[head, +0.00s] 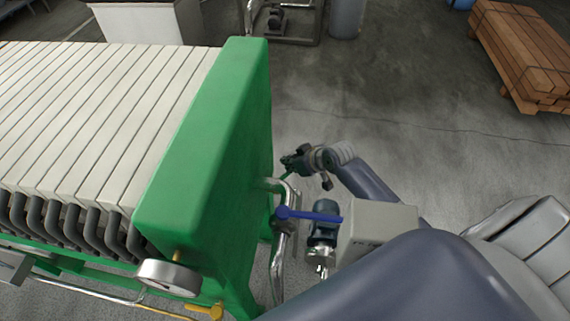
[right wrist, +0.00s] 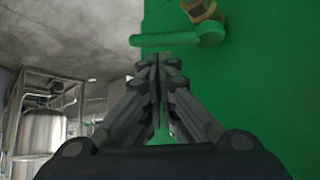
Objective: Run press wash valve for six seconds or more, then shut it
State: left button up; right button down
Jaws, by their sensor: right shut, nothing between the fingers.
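A green lever handle (right wrist: 180,39) on a brass fitting (right wrist: 203,10) shows in the right wrist view, against the green end plate (right wrist: 265,90) of the press. The handle lies crosswise just beyond my right gripper's fingertips (right wrist: 157,62). The fingers are shut with nothing between them; I cannot tell whether they touch the handle. In the head view, my right gripper (head: 290,161) is beside the right face of the press's green end plate (head: 205,150). A blue lever valve (head: 308,215) sits lower on steel piping. No label shows which valve is the wash valve. My left gripper is not in view.
A pressure gauge (head: 168,278) and a yellow valve handle (head: 205,311) are at the press's lower front. A motor (head: 322,222) and a grey box (head: 376,228) are below the gripper. Timber (head: 522,52) lies at the back right. Open floor (head: 410,110) extends behind my arm.

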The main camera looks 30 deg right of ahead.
jog(key=shift+x, duration=1.45)
jog(key=shift+s+d+m+p, duration=0.15)
jog(key=shift+m+p, duration=0.15)
jog(key=shift+p, duration=0.3)
jog(key=shift+h, duration=0.3)
